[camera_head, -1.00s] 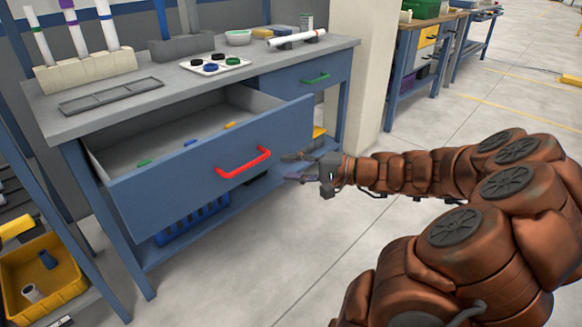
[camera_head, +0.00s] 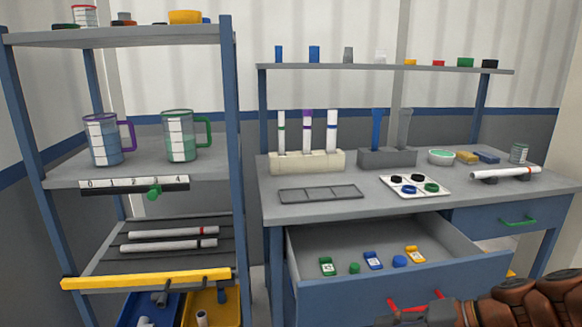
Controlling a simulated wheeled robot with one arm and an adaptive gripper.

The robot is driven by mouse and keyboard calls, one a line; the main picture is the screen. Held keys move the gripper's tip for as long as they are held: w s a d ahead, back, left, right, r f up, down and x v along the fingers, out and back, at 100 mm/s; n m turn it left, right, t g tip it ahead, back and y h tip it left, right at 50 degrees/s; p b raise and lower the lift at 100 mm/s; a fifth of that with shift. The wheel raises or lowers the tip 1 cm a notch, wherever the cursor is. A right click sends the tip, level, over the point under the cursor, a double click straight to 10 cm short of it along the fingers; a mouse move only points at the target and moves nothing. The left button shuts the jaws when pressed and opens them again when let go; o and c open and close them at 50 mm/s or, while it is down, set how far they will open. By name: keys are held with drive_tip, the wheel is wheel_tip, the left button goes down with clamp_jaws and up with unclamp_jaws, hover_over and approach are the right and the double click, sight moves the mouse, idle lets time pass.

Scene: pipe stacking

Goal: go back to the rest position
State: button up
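My gripper (camera_head: 400,318) is at the bottom edge of the head view, in front of the open drawer, close to the drawer's red handle (camera_head: 415,302). Only its dark upper part shows, so I cannot tell whether it is open or touches the handle. My brown arm comes in from the lower right. The wide drawer (camera_head: 345,302) is pulled out of the grey-topped bench (camera_head: 400,215) and holds several small green, blue and yellow items.
A shelf rack (camera_head: 232,110) stands at the left with measuring jugs, pipes and a yellow bar (camera_head: 150,279). On the bench are a pipe holder (camera_head: 307,161), a grey tray (camera_head: 320,193), a white tray of caps (camera_head: 440,191) and a white pipe (camera_head: 505,173). The open drawer juts out in front.

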drive_tip(key=s+a+r+n+g+h+p, duration=0.35)
drive_tip(key=s+a+r+g+p, duration=0.2)
drive_tip(key=s+r+p, duration=0.35)
drive_tip(key=s+d+r+n+h+p, duration=0.1)
drive_tip(key=s+d+r+h+p, duration=0.1)
drive_tip(key=s+r+p, duration=0.3)
drive_tip(key=s+d+r+n+h+p, duration=0.1)
drive_tip(key=s+d+r+h+p, duration=0.1)
drive_tip(key=s+r+h+p, duration=0.3)
drive_tip(key=s+r+g+p, duration=0.1)
drive_tip(key=p, duration=0.2)
drive_tip(key=shift+s+d, duration=0.3)
drive_tip(key=shift+d, duration=0.1)
